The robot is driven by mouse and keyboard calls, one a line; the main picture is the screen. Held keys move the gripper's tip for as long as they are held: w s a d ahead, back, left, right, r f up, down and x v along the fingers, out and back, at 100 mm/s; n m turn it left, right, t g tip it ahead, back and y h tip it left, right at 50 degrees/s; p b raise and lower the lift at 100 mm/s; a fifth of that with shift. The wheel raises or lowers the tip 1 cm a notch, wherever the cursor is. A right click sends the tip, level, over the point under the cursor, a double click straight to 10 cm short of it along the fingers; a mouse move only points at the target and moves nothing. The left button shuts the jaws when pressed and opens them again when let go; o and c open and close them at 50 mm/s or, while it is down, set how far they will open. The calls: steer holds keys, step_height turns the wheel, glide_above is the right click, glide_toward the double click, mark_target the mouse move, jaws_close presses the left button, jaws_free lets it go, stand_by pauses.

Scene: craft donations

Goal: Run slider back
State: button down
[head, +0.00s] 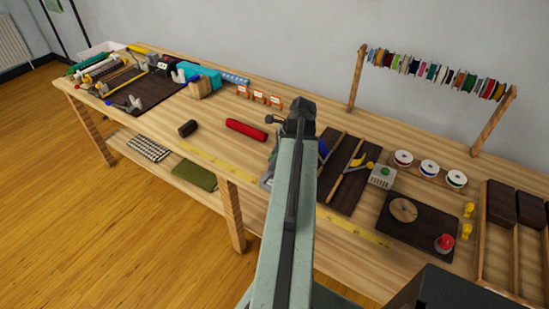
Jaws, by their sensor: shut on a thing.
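My arm reaches up the middle of the head view and covers much of the work spot on the wooden table. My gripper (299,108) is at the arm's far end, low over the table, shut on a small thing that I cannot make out. No slider shows clearly. Parts of a grey and blue item (268,168) show at the arm's left edge, and a bit of blue (323,149) shows at its right. Whether these belong to one thing I cannot tell.
A dark board (343,180) with a yellow-handled tool (360,165) lies close to the right. Beyond it are spools (428,166) and a red button (445,242). A ribbon rack (435,75) stands behind.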

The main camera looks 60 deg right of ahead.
steer(key=shift+s, duration=0.6)
steer(key=c, duration=1.3)
jaws_free()
steer(key=shift+o, duration=0.2)
steer(key=p+v, duration=0.7)
steer(key=shift+r, duration=0.35)
steer(key=shift+s+d, duration=0.15)
